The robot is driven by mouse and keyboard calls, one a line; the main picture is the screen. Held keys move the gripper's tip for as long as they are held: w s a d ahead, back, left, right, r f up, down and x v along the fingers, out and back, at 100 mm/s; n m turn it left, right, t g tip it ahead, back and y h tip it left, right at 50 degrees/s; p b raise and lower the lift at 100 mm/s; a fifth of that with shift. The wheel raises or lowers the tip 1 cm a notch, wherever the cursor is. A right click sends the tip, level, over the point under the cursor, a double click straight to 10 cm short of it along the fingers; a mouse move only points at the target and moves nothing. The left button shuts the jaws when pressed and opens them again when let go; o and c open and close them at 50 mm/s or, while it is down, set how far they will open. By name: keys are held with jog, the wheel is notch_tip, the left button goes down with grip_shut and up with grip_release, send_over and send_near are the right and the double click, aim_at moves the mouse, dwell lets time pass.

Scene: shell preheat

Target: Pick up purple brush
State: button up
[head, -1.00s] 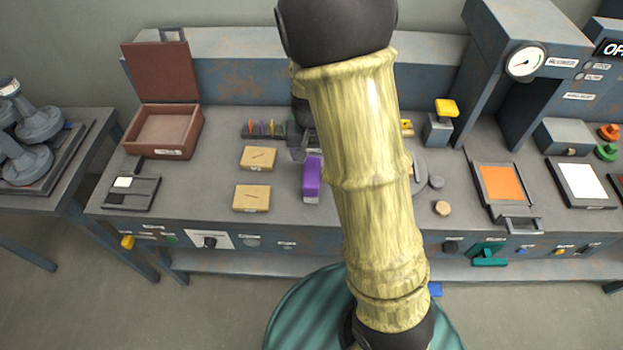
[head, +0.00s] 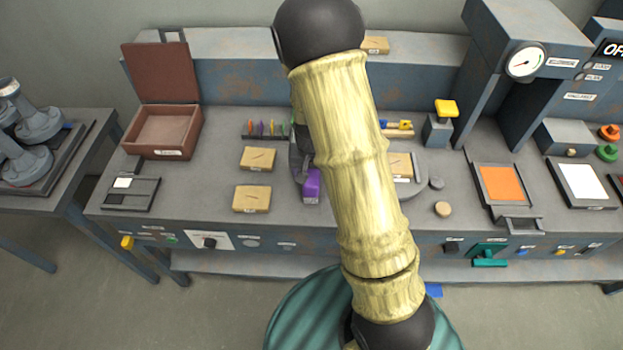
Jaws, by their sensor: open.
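The purple brush (head: 312,186) is a small block with a pale underside, on the grey bench just left of my bamboo-like arm. My gripper (head: 301,172) is dark grey and sits at the brush's upper left, pointing down. It overlaps the upper part of the brush in the head view. The fingertips are partly hidden behind my arm, and whether they touch the brush cannot be told. The gripper is open.
Two cardboard boxes (head: 252,198) lie left of the brush. A rack of coloured pieces (head: 266,130) stands behind. An open brown case (head: 163,132) is at the left. A grey round plate (head: 410,185) and an orange-topped tray (head: 501,184) are at the right.

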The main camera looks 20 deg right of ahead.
jog(key=f, duration=0.2)
jog(key=w+f, duration=0.1)
jog(key=f, duration=0.1)
jog(key=shift+f, duration=0.1)
dwell(0.3)
jog(key=c, duration=1.3)
jog(key=shift+o, duration=0.2)
notch_tip(320, 180, up, 10)
jog(key=shift+r, duration=0.1)
